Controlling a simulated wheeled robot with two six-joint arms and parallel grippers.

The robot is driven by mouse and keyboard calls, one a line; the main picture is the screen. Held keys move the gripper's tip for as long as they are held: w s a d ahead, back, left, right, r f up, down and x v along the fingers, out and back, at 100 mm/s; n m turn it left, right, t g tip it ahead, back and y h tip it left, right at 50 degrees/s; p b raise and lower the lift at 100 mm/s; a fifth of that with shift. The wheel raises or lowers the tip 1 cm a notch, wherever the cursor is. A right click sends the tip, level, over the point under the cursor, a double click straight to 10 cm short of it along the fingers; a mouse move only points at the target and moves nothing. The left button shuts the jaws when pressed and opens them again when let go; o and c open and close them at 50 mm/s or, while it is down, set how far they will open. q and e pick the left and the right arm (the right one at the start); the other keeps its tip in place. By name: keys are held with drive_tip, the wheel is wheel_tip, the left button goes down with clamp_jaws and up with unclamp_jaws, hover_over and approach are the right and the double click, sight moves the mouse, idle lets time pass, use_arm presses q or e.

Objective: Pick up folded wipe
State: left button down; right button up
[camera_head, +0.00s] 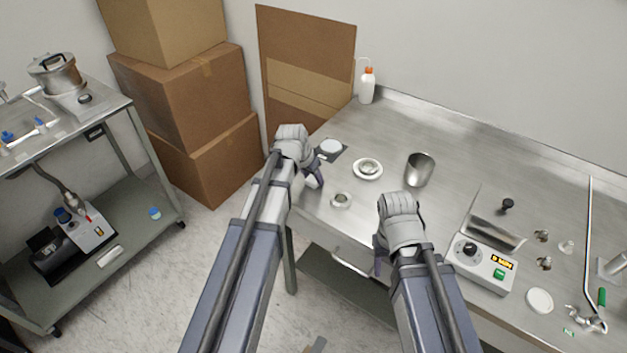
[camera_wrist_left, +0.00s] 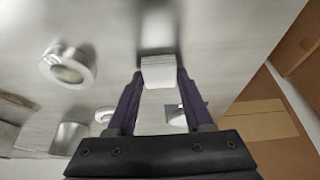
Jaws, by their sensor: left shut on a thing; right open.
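The folded wipe is a small white block (camera_wrist_left: 158,72), seen between the fingertips in the left wrist view. My left gripper (camera_wrist_left: 157,80) is shut on it. In the head view, my left gripper (camera_head: 314,181) is at the left edge of the steel bench (camera_head: 455,150), with a bit of the white wipe showing at its fingertips. In the wrist view the wipe appears close to the bench top; I cannot tell whether it touches it. My right gripper (camera_head: 378,258) is open over the bench's front edge, partly hidden by its own wrist, with nothing seen in it.
A metal ring (camera_head: 341,200), a white ringed flange (camera_head: 368,168), a steel cup (camera_head: 419,170) and a dark pad (camera_head: 338,156) with a white disc stand near my left gripper. A control box (camera_head: 485,262) is on the right. The bench's back middle is clear.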

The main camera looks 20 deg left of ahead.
sight(312, 179)
use_arm(q)
drive_tip(key=shift+r, duration=0.1)
wheel_tip(312, 179, up, 10)
drive_tip(key=p, duration=1)
use_arm(e)
wheel_tip(312, 179, up, 10)
